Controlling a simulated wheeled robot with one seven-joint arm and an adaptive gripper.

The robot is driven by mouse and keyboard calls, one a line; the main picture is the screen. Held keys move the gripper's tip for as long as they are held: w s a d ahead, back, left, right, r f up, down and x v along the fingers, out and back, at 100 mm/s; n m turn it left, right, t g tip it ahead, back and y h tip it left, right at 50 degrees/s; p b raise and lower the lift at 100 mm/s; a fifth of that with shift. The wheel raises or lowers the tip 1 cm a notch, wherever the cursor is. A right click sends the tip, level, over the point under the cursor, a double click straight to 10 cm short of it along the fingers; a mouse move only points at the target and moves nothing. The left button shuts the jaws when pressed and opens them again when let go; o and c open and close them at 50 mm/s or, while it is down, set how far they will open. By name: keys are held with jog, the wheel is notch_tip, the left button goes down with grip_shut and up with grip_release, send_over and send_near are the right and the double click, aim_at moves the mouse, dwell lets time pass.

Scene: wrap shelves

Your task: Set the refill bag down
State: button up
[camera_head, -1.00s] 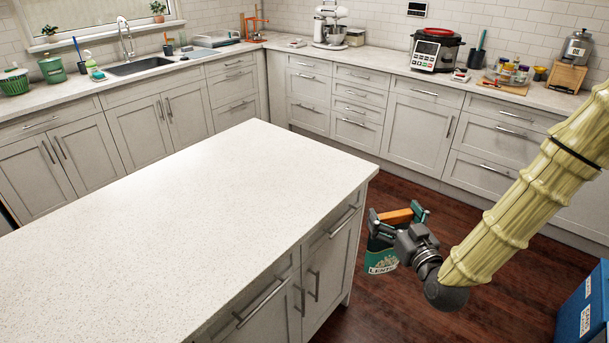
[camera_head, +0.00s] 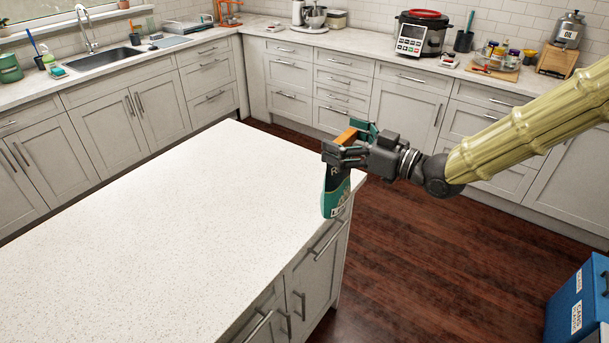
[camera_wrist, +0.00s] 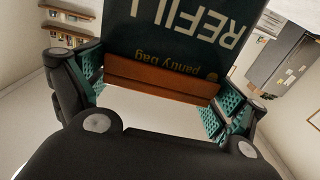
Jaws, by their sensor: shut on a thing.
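The refill bag (camera_head: 335,192) is dark green with a pale label. It hangs below my gripper (camera_head: 348,149) at the right edge of the white island counter (camera_head: 190,215) in the head view. My gripper is shut on the bag's top, by an orange-brown strip. In the wrist view the bag (camera_wrist: 185,32) shows "REFILL" and "pantry bag" upside down, and the strip (camera_wrist: 160,80) lies between the green finger pads of my gripper (camera_wrist: 155,90). I cannot tell whether the bag's bottom touches the counter.
The island top is bare, with free room left of the bag. A blue bin (camera_head: 578,308) stands on the wood floor at the lower right. The back counter holds a cooker (camera_head: 420,35), a board with jars (camera_head: 492,62) and a sink (camera_head: 103,60).

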jog(key=w+a+f+p, duration=0.2)
jog(key=w+a+p, duration=0.1)
jog(key=w, duration=0.3)
jog(key=w+a+f+p, duration=0.2)
jog(key=w+a+p, duration=0.2)
jog(key=w, duration=0.3)
jog(key=shift+a+f, duration=0.35)
jog(key=shift+a, duration=0.55)
jog(key=shift+w, duration=0.1)
jog(key=shift+f, duration=0.2)
jog(key=o, duration=1.5)
jog(key=shift+c, duration=0.2)
jog(key=shift+r, duration=0.1)
